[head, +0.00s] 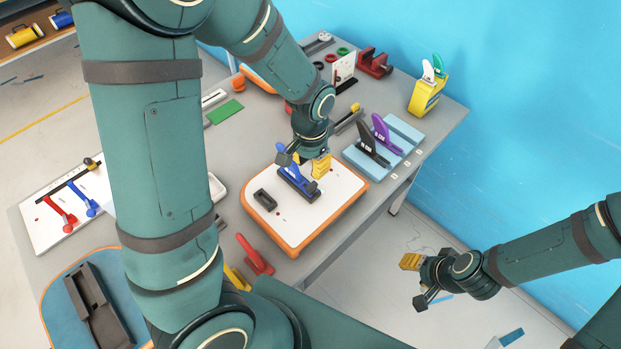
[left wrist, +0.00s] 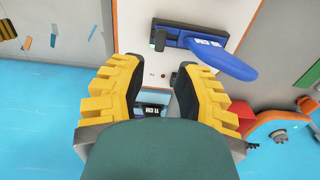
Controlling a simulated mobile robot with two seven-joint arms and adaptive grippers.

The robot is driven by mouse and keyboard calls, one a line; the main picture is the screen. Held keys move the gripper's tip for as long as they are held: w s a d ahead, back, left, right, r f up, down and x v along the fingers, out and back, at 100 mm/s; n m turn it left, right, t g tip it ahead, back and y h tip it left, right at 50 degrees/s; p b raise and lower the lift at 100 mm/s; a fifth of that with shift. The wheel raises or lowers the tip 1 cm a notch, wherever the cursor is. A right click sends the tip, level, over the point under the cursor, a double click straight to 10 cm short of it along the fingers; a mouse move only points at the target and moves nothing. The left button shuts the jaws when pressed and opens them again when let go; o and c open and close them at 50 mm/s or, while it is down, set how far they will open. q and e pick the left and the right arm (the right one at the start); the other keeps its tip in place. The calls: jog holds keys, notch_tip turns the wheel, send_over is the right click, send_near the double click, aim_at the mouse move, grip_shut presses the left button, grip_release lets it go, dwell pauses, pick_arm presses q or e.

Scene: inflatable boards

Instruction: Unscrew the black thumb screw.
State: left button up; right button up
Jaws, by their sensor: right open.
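A blue fin (head: 296,183) stands in a dark base on the white board (head: 330,212) with the orange rim. In the left wrist view the fin (left wrist: 222,60) lies beyond the fingertips. A small black upright piece (left wrist: 160,40) at one end of its base may be the thumb screw; I cannot be sure. My left gripper (head: 303,162) is over the board close to the fin. Its yellow-backed fingers (left wrist: 155,78) are apart with nothing held between them. My right gripper (head: 415,282) is open and empty, off the table over the floor.
A black empty box (head: 265,199) is set in the board. A light blue rack (head: 405,132) holds a black fin (head: 369,143) and a purple fin (head: 383,130). A yellow container (head: 427,94) stands near the far corner.

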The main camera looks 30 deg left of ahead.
aim_at(311, 186)
pick_arm(q)
notch_tip(311, 186, down, 10)
jog(key=shift+w+b, duration=0.1)
jog(key=shift+b, duration=0.35)
grip_shut()
dwell(0.4)
jog(key=shift+n, duration=1.7)
